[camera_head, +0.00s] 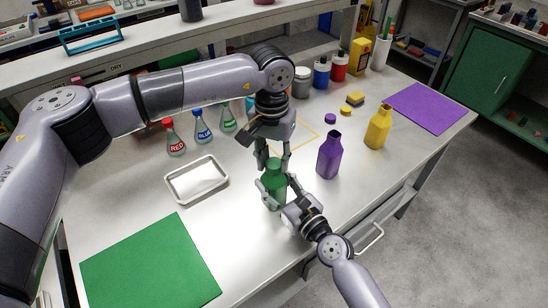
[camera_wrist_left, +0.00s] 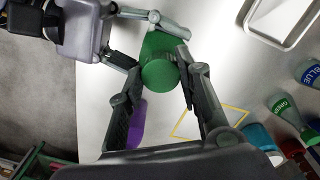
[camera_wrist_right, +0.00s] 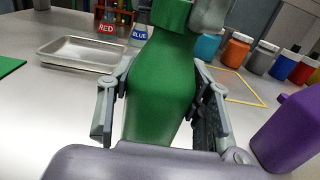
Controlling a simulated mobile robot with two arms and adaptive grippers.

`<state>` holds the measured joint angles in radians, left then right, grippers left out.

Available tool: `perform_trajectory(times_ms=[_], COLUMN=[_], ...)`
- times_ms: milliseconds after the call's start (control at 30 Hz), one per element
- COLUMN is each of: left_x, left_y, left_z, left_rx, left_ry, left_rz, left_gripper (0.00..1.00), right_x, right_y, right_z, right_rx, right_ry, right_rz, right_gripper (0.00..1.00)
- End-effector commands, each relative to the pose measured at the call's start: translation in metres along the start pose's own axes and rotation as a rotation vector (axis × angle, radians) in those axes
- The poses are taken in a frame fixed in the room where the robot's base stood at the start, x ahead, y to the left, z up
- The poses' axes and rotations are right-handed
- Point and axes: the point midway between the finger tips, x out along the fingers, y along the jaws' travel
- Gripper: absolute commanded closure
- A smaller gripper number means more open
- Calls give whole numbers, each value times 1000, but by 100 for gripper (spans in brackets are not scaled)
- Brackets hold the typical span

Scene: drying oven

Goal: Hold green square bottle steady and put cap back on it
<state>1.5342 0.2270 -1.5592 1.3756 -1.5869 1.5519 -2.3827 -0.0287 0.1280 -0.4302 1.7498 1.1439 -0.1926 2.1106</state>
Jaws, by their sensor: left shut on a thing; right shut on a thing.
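The green square bottle (camera_head: 273,198) stands upright near the table's front edge. My right gripper (camera_head: 272,186) is shut around its body; the right wrist view shows the fingers on both sides of the bottle (camera_wrist_right: 160,95). My left gripper (camera_head: 273,158) comes from above and is shut on the green cap (camera_wrist_left: 160,74). The cap is at the bottle's top, in line with it. In the right wrist view the cap (camera_wrist_right: 171,14) sits right over the bottle's shoulders. The neck is hidden, so I cannot tell whether the cap is fully seated.
An open purple bottle (camera_head: 329,158) stands close to the right, with a yellow bottle (camera_head: 378,127) beyond. A metal tray (camera_head: 197,180) and several labelled flasks are at the left. A green mat (camera_head: 150,268) and a purple mat (camera_head: 428,107) lie clear.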

Motion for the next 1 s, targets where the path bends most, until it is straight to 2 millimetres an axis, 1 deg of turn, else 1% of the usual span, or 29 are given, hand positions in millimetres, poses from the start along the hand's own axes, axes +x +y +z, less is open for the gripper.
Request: perform_trajectory(times_ms=[100, 200, 300, 433, 733, 767, 1000], left_x=[0, 0, 0, 0, 0, 0, 0], left_y=[-1, -1, -1, -1, -1, -1, -1], left_z=[0, -1, -1, -1, -1, -1, -1], left_rx=[216, 377, 491, 562, 570, 570, 569], left_ry=[-5, -8, -11, -12, -12, -12, -13], left_rz=[-1, -1, -1, -1, -1, -1, -1], left_gripper=[76, 76, 76, 76, 76, 66, 50], right_x=[0, 0, 0, 0, 0, 0, 0], right_y=[0, 0, 0, 0, 0, 0, 0], right_z=[-1, -1, -1, -1, -1, -1, -1], right_rx=[0, 0, 0, 0, 0, 0, 0], right_ry=[2, 2, 2, 2, 2, 2, 2], right_rz=[0, 0, 0, 0, 1, 1, 1], right_gripper=[100, 100, 100, 100, 100, 100, 100])
